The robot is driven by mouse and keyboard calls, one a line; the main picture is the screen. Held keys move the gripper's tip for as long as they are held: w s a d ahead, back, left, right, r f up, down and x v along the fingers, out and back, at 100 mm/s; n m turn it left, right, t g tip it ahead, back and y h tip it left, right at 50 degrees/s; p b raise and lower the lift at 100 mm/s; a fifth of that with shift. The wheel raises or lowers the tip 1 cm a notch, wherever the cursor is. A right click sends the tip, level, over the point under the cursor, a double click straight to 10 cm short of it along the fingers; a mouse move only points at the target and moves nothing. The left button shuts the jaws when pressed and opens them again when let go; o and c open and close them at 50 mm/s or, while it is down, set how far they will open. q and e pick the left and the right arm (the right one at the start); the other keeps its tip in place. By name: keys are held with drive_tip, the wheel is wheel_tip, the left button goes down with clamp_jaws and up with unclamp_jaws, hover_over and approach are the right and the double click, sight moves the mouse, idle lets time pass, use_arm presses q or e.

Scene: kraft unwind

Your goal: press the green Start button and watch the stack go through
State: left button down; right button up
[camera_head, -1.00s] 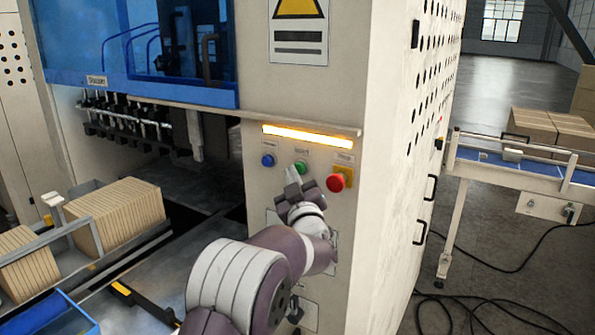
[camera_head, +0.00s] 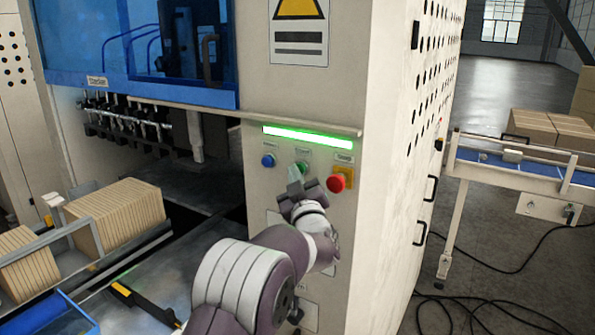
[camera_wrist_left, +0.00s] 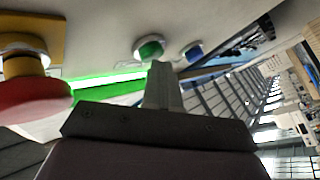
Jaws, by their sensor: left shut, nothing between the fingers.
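The green Start button (camera_head: 302,166) is on the cream machine panel, between a blue button (camera_head: 268,160) and a red mushroom button (camera_head: 336,183) on a yellow base. My left gripper (camera_head: 294,174) is shut and empty, with its fingertips at or just below the green button. In the left wrist view the shut fingertips (camera_wrist_left: 160,68) lie close beside the green button (camera_wrist_left: 150,48); I cannot tell whether they touch it. The light bar (camera_head: 308,137) above the buttons glows green. A stack of brown boards (camera_head: 128,212) stands on the infeed at left. My right gripper is not in view.
Another board stack (camera_head: 28,262) stands at the lower left. A blue conveyor (camera_head: 520,172) at right carries brown stacks (camera_head: 552,130). Black cables (camera_head: 490,305) lie on the floor. The red button sits close to the right of my gripper.

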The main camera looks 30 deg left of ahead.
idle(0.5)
use_arm(q)
drive_tip(key=shift+s+b, duration=0.7)
drive_tip(key=shift+s, duration=0.15)
drive_tip(key=s+b, duration=0.2)
drive_tip(key=s, duration=0.1)
drive_tip(key=s+b, duration=0.1)
drive_tip(key=s, duration=0.1)
drive_tip(key=shift+a, duration=0.25)
